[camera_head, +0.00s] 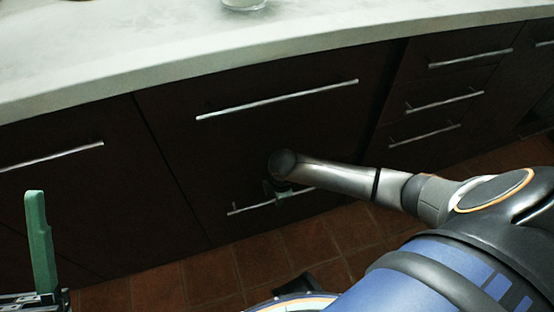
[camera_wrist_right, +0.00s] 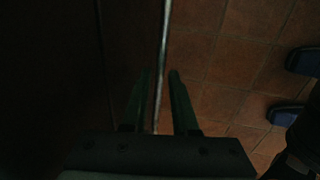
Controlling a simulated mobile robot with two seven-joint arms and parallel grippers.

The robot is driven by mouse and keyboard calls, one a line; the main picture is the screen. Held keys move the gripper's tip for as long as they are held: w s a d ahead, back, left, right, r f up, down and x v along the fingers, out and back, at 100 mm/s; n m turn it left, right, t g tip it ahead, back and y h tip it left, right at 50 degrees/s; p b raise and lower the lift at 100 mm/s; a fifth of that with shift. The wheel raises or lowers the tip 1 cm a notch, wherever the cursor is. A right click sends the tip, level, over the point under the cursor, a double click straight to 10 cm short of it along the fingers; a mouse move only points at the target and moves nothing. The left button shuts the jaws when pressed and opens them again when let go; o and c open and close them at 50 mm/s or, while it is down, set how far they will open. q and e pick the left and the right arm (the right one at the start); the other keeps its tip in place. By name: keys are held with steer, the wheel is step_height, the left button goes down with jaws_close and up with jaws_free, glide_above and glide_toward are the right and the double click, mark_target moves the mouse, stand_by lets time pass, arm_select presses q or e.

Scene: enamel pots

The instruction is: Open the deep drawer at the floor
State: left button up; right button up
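The deep drawer at the floor has a dark brown front (camera_head: 205,222), low in the middle cabinet, and it looks flush with the cabinet. Its thin silver bar handle (camera_head: 245,208) runs along it, partly hidden by my right gripper (camera_head: 280,190). In the right wrist view the handle bar (camera_wrist_right: 163,60) passes between the two green fingers of my right gripper (camera_wrist_right: 160,95). The fingers are apart, with visible gaps beside the bar, so they are around it but not closed on it. My left gripper (camera_head: 40,245) shows one upright green finger at the lower left; the other is not visible.
A pale countertop (camera_head: 190,50) runs above the cabinets, with a glassy object (camera_head: 244,4) cut off at the top edge. Another handle (camera_head: 278,100) is above, and more drawers (camera_head: 440,90) are at right. Tiled floor (camera_head: 290,245) in front is mostly clear.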

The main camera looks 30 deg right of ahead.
steer(key=shift+f, duration=0.1)
jaws_close()
stand_by(1.4)
